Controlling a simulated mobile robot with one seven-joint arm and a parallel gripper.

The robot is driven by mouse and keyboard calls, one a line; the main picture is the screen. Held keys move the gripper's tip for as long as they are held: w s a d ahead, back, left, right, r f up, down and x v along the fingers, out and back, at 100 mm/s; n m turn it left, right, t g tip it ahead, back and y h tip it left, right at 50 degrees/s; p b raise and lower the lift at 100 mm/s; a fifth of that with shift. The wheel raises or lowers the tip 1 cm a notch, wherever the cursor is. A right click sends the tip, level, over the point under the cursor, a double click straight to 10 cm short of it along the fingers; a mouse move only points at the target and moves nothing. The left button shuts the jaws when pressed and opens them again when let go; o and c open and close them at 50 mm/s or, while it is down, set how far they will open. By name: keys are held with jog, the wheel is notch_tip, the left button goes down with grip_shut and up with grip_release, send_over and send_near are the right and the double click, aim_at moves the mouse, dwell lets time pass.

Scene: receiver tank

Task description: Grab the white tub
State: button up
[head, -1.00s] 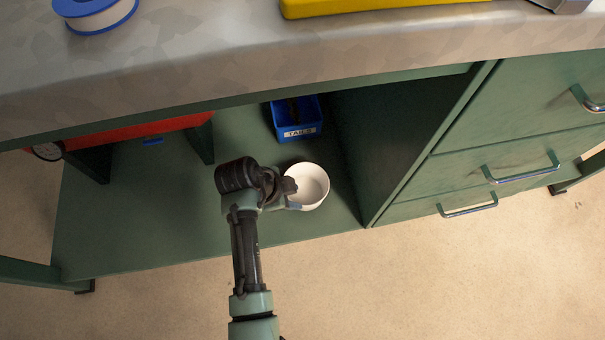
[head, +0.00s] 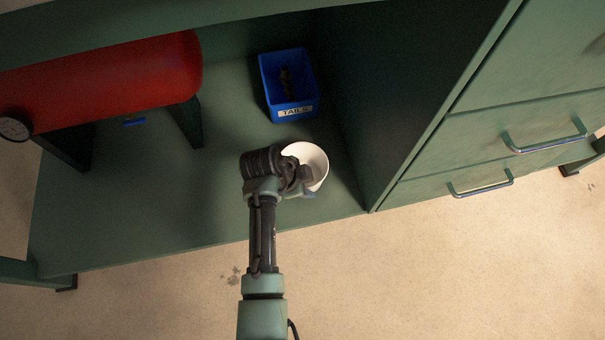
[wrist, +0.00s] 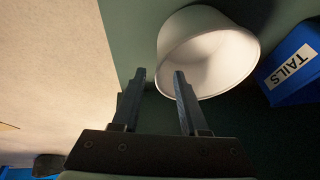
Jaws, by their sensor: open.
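The white tub (head: 309,158) stands upright on the green lower shelf, partly hidden behind my wrist in the head view. In the wrist view the round, empty-looking tub (wrist: 205,50) is just beyond my fingertips. My gripper (wrist: 158,75) is open with nothing between its fingers. The right finger overlaps the tub's near wall in the picture, and the left finger is to the left of the tub. I cannot tell whether the right finger touches it. In the head view my gripper (head: 308,186) is mostly hidden by my own wrist.
A blue bin labelled TAILS (head: 289,85) stands behind the tub and holds dark items. A red tank (head: 105,85) with a gauge is at the left. A green cabinet side (head: 385,90) closes the right. The shelf's front left (head: 130,220) is clear.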

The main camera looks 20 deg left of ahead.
jog(key=shift+b+x, duration=0.3)
jog(key=shift+x, duration=0.6)
grip_shut()
